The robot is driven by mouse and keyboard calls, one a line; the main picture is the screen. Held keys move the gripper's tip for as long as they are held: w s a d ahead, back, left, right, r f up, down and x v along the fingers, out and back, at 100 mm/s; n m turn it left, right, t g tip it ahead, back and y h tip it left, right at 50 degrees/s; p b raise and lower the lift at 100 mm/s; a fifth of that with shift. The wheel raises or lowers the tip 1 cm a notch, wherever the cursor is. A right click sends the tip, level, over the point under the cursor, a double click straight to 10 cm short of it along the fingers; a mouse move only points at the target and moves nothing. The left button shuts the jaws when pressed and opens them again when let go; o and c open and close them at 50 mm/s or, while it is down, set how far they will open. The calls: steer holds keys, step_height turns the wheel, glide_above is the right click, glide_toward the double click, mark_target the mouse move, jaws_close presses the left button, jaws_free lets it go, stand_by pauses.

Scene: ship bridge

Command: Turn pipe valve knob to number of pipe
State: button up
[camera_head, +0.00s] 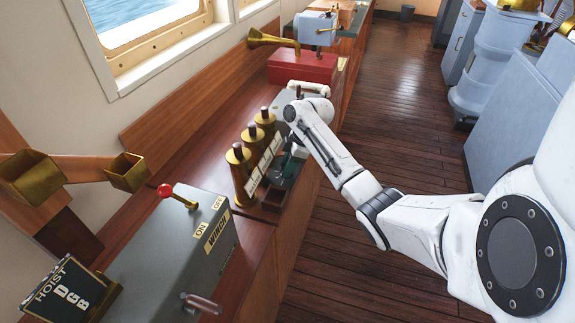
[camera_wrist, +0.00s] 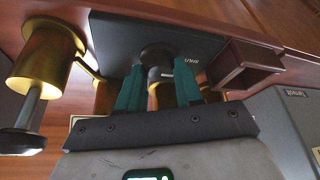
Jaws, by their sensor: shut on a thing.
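Several brass pipes (camera_head: 240,170) stand in a row on the wooden console, with pale label plates on their sides; their numbers are too small to read. In the wrist view a brass pipe (camera_wrist: 45,60) stands at the left. My gripper (camera_wrist: 159,82) has two green fingers, shut on a dark round knob (camera_wrist: 157,53) on a dark panel (camera_wrist: 115,35). The knob's pointer and the number it faces cannot be made out. In the head view my gripper (camera_head: 288,164) is beside the pipes, partly hidden by my arm.
A small open wooden box (camera_wrist: 246,66) sits right of the knob. A grey winch box (camera_head: 175,250) with a red-tipped lever stands at the near end of the console. A red box (camera_head: 300,66) stands beyond.

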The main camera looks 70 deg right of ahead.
steer(key=shift+r, duration=0.1)
steer(key=m+p, duration=0.1)
steer(key=m, duration=0.1)
steer(key=m+h+p, duration=0.1)
steer(key=p, duration=0.1)
steer(key=shift+a+r+m+t+p, duration=0.1)
steer(key=shift+a+m+t+p, duration=0.05)
steer(key=shift+m+t+p, duration=0.2)
steer(key=m+h+p, duration=0.2)
steer(key=m+p, duration=0.1)
steer(key=m, duration=0.2)
steer(key=shift+m, duration=0.25)
steer(key=m+g+h+p, duration=0.1)
steer(key=m+h, duration=0.1)
steer(key=m, duration=0.2)
steer(key=shift+a, duration=0.1)
steer(key=shift+w+m+g+h, duration=0.1)
steer(key=shift+m+g+h, duration=0.45)
steer(key=shift+m, duration=1.55)
steer(key=o, duration=1)
steer(key=shift+o, duration=0.2)
